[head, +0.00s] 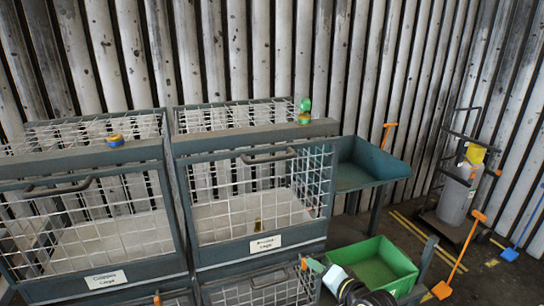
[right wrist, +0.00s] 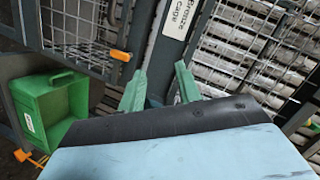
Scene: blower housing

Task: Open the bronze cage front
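The bronze cage (head: 188,205) is the right-hand upper mesh cage, with a white label (head: 266,243) on its lower front bar. Its mesh front appears closed, with a dark handle (head: 268,158) near the top. The label also shows in the right wrist view (right wrist: 179,22), turned sideways. My right gripper (head: 314,266) is low at the cage's right front corner. In the right wrist view its two green fingers (right wrist: 160,88) stand apart with nothing held between them. They point towards the label bar; whether they touch it I cannot tell. My left gripper is out of view.
A similar cage (head: 178,235) stands at the left, with more mesh cages below. A green bin (head: 400,262) sits right of my right gripper, below a teal tray (head: 372,165). A cylinder on a trolley (head: 455,205) and an orange-handled tool (head: 460,255) stand further right.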

